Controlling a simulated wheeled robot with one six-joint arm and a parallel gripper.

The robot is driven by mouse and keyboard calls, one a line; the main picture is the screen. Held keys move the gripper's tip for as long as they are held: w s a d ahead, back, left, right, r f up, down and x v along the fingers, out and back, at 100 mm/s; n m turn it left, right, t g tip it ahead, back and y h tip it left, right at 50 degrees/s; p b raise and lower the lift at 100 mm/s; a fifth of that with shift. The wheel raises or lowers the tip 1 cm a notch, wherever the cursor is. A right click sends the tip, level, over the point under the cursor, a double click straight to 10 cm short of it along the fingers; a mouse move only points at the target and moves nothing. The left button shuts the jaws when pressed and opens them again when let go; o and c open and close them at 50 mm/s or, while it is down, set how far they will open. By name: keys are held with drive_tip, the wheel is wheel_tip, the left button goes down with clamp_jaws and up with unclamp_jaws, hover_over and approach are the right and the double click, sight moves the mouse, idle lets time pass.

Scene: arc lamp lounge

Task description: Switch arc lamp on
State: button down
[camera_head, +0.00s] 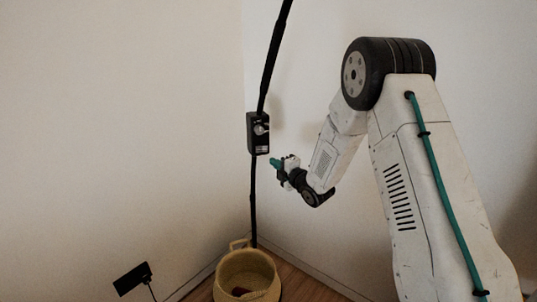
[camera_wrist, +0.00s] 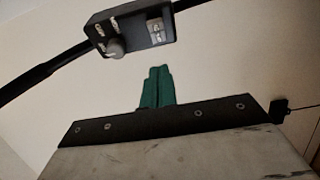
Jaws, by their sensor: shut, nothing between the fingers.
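The lamp's black control box (camera_head: 258,133) hangs in line on the black pole or cord of the arc lamp (camera_head: 273,55), in front of the wall corner. It has a round grey knob and a pale label. In the wrist view the control box (camera_wrist: 133,28) is at the top, with its knob (camera_wrist: 115,48) at its lower left edge. My gripper (camera_head: 274,162) is shut and empty, its green fingertips a little right of and below the box. In the wrist view my gripper (camera_wrist: 157,72) points up toward the box, apparently without touching it.
A yellowish basket (camera_head: 247,275) with a handle stands on the wooden floor in the corner below the box. A small black plate-like object (camera_head: 132,278) with a cord is at the lower left. Bare walls stand close behind the lamp.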

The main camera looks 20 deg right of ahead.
sight(262, 149)
drive_tip(key=w, duration=0.7)
drive_tip(key=shift+w+a, duration=0.25)
drive_tip(key=shift+a, duration=0.15)
drive_tip(key=shift+w+d, duration=0.25)
drive_tip(key=shift+w, duration=0.35)
